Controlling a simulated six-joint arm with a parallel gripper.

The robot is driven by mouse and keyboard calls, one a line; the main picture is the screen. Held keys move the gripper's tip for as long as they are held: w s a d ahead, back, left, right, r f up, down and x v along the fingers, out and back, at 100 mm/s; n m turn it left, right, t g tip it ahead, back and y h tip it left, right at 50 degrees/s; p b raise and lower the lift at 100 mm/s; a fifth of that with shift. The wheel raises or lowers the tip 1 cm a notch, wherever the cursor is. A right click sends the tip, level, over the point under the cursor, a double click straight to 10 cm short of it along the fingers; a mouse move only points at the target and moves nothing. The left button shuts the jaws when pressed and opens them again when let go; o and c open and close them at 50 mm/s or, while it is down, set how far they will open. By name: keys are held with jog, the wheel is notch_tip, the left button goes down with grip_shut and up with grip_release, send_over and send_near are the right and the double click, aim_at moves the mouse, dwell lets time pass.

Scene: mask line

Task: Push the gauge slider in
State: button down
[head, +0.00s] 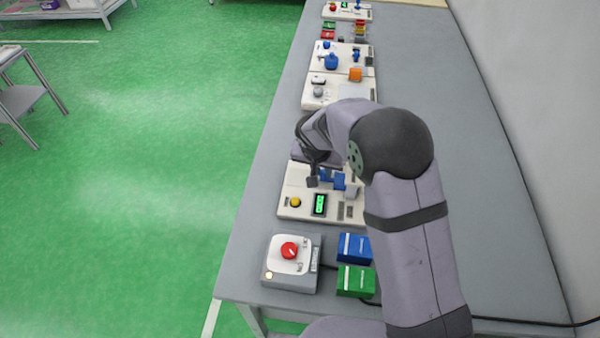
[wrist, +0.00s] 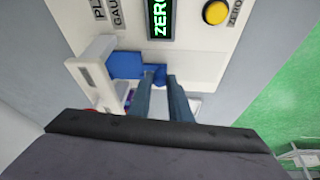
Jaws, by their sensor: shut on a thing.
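The gauge station (head: 290,213) is a pale panel on the bench with a green-lit display (head: 320,204), which reads ZERO in the wrist view (wrist: 159,18). The blue gauge slider (wrist: 125,65) lies across the panel, its left end beside a white upright block (wrist: 92,70). It also shows as blue parts in the head view (head: 339,181). My gripper (wrist: 162,84) is over the panel, its two fingers shut on the slider's small blue knob at the right end. The fingertips partly hide the knob. My arm covers the station's right side in the head view.
A yellow button (head: 296,202) sits left of the display. A red button box (head: 290,275), a blue box (head: 354,248) and a green box (head: 355,281) stand nearer. More stations (head: 340,92) line the bench beyond. The bench's right side is clear.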

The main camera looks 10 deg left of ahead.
aim_at(325, 190)
jog(key=shift+d, duration=0.95)
jog(key=c, duration=1.6)
grip_release()
jog(key=shift+d, duration=0.15)
jog(key=shift+c, duration=0.2)
jog(key=shift+a+r, duration=0.1)
jog(key=shift+a, duration=0.1)
jog(key=b+v, duration=0.2)
jog(key=v, duration=0.5)
jog(key=shift+d, duration=0.15)
jog(key=shift+s, duration=0.1)
